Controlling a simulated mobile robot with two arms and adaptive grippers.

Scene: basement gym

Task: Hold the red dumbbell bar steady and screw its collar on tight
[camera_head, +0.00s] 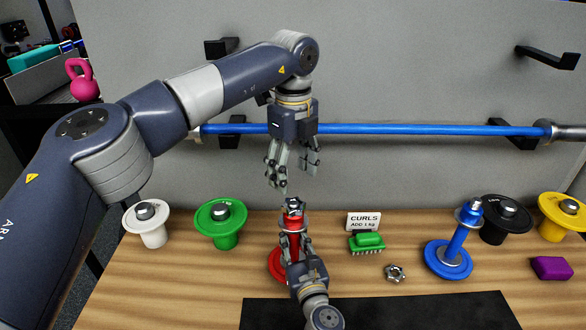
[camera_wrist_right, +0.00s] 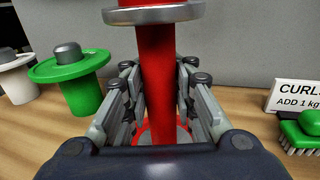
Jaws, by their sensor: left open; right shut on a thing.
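The red dumbbell bar (camera_head: 293,222) stands upright on the bench above a red round base plate (camera_head: 277,264). A silver star-shaped collar (camera_head: 293,205) sits at its top end; how tight it is cannot be seen. My right gripper (camera_head: 295,240) is shut around the bar's shaft from the front. In the right wrist view the red shaft (camera_wrist_right: 156,75) runs between its fingers, with a silver-rimmed disc (camera_wrist_right: 155,13) above them. My left gripper (camera_head: 298,180) is open and empty, pointing down just above the collar, apart from it.
A loose silver star collar (camera_head: 395,272) lies right of the bar, near a green brush (camera_head: 367,242) and a CURLS sign (camera_head: 363,221). A blue dumbbell bar (camera_head: 457,240) stands farther right. White (camera_head: 153,232) and green (camera_head: 222,228) weights stand left. A black mat (camera_head: 400,312) lies in front.

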